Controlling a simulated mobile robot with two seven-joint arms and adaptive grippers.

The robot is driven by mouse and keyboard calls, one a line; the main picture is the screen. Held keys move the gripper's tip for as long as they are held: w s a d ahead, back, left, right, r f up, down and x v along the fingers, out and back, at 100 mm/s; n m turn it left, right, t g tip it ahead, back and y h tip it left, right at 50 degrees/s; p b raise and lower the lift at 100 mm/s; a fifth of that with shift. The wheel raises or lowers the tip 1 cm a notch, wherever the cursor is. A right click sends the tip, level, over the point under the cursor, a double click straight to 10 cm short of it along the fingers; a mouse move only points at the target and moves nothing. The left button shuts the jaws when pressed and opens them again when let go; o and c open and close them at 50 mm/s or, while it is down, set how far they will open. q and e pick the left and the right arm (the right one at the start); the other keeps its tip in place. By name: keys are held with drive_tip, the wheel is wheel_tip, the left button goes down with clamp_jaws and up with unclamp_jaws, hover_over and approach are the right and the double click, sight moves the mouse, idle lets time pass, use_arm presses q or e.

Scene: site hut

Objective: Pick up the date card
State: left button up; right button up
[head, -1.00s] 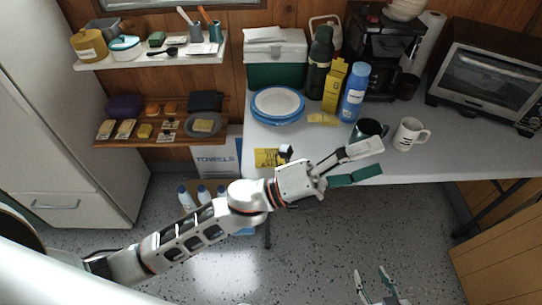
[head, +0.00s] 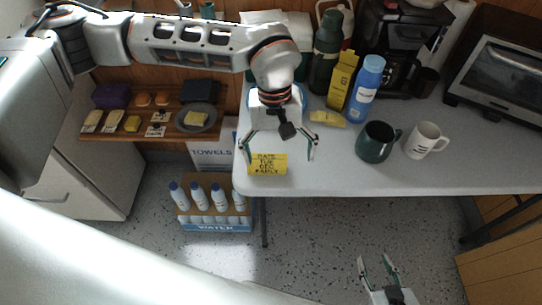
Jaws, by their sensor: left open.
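The date card (head: 267,165) is a yellow card with dark lettering. It lies on the grey table (head: 340,180) near its front left corner. My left gripper (head: 280,158) is open above the table, its fingers pointing toward the front edge. Its left fingertip is by the card's left end and its right fingertip is to the right of the card. I cannot tell how high the fingers are above it. My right gripper (head: 376,261) is open and empty, low in front of the table over the floor.
A dark green mug (head: 376,143) and a white mug (head: 425,141) stand right of the card. A yellow box (head: 341,81), a blue bottle (head: 364,90) and a green flask (head: 325,60) stand behind. Bottled water (head: 212,205) sits on the floor below.

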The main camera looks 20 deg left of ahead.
sight(267, 155)
use_arm(q)
drive_tip(key=shift+t+y, duration=0.4)
drive_tip(key=shift+y, duration=0.2)
drive_tip(key=w+a, duration=0.2)
drive_tip(key=a, duration=0.1)
drive_tip(key=shift+w+r, duration=0.3)
drive_tip(key=shift+a+f, duration=0.1)
drive_tip(key=shift+f, duration=0.25)
drive_tip(key=f, duration=0.6)
drive_tip(key=shift+s+a, duration=0.3)
drive_tip(key=shift+f+b, duration=0.3)
drive_tip(key=shift+f, duration=0.1)
drive_tip(key=c, duration=1)
